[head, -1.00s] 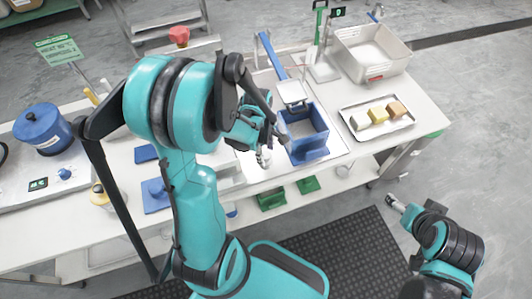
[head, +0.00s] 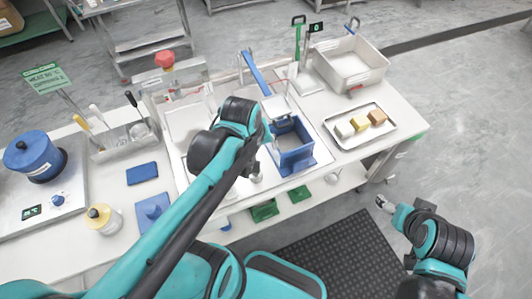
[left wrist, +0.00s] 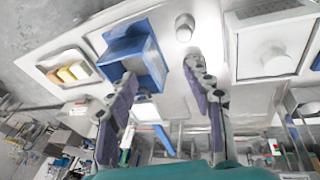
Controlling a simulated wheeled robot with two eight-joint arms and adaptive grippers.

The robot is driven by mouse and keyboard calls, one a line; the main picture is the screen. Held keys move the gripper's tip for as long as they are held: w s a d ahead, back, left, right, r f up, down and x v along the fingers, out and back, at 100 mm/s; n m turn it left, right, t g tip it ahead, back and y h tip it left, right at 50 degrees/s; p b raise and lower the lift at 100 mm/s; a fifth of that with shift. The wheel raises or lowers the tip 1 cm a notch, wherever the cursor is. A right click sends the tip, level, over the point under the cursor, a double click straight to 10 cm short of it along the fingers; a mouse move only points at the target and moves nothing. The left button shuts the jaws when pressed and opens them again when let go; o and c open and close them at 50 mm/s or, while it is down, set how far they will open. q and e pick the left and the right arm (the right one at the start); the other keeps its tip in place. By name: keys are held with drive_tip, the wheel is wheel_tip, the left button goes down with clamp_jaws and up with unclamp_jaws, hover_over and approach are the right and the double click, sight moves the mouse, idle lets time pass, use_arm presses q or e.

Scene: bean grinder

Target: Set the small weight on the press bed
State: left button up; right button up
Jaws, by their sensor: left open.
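The small weight (left wrist: 184,27) looks like a small grey metal cylinder standing on the white worktop in the left wrist view. In the head view it shows small, at about the gripper (head: 257,177). My left gripper (left wrist: 160,68) is open; its fingers point toward the weight, which stands beyond the right fingertip, not between the fingers. A blue open-topped box frame (head: 297,158), seemingly part of the press, stands just right of the gripper; it also shows in the left wrist view (left wrist: 133,55). I cannot tell which surface is the press bed. My right gripper (head: 383,203) hangs off the table.
A tray (head: 345,140) with several blocks lies right of the blue frame. A white bin (head: 350,64) stands behind it. A blue lever (head: 257,72) and its pale plate rise behind the frame. A blue pot (head: 35,150) is at far left.

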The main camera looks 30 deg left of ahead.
use_arm(q)
drive_tip(key=s+d+r+m+t, duration=0.1)
drive_tip(key=m, duration=0.1)
drive_tip(key=d+r+m+t, duration=0.1)
drive_tip(key=m, duration=0.2)
drive_tip(key=s+d+r+m+t, duration=0.1)
drive_tip(key=m, duration=0.2)
drive_tip(key=shift+s+d, duration=0.1)
drive_tip(key=shift+s, duration=0.25)
wheel_tip(320, 180, down, 6)
drive_tip(key=b, duration=0.5)
drive_tip(key=shift+r+b, duration=0.2)
drive_tip(key=shift+b, duration=0.1)
